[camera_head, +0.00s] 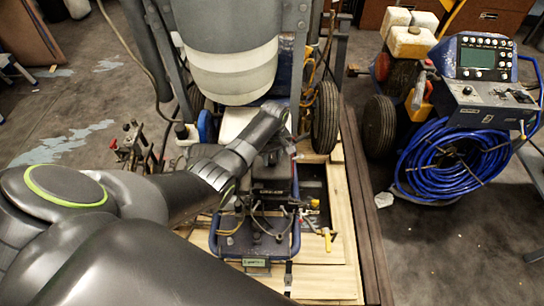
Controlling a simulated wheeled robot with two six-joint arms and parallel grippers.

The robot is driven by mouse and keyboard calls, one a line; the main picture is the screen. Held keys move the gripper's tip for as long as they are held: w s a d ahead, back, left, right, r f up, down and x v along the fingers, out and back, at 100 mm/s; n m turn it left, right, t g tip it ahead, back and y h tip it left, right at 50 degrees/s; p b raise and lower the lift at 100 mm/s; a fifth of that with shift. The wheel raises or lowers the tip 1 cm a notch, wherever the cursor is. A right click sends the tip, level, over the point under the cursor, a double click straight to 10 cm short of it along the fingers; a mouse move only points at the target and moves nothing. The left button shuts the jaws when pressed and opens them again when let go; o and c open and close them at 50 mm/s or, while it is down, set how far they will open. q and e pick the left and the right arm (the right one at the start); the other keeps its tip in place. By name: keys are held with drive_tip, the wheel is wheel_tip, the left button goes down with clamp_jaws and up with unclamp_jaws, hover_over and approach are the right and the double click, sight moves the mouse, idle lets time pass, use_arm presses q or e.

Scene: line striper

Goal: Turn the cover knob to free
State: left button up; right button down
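The line striper (232,65) stands in the middle on a wooden pallet, with a pale rounded tank at its top. My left arm comes in from the left and reaches over the machine's lower part. My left gripper (288,146) is at the arm's far end, close to the dark unit in the middle of the machine. Its fingers are small and hard to make out, so I cannot tell whether they are open or touching anything. I cannot pick out the cover knob; the arm and gripper hide part of that area. My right gripper is not in view.
The wooden pallet (345,225) has bare planks at the right. A black wheel (325,118) stands right of my gripper. Hoses and a yellow valve (327,237) sit low on the machine. A blue-grey console (483,75) with a coiled blue hose (450,160) is at the right.

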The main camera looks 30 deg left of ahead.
use_arm(q)
drive_tip(key=c, duration=0.4)
drive_tip(key=shift+r, duration=0.1)
drive_tip(key=m+p, duration=0.2)
drive_tip(key=m, duration=0.1)
drive_tip(key=shift+r, duration=0.1)
drive_tip(key=m+p, duration=0.2)
drive_tip(key=m, duration=0.3)
drive_tip(key=m+p, duration=0.1)
drive_tip(key=m, duration=0.4)
drive_tip(key=shift+t, duration=0.3)
drive_tip(key=shift+m+p, duration=0.55)
drive_tip(key=shift+m, duration=1.95)
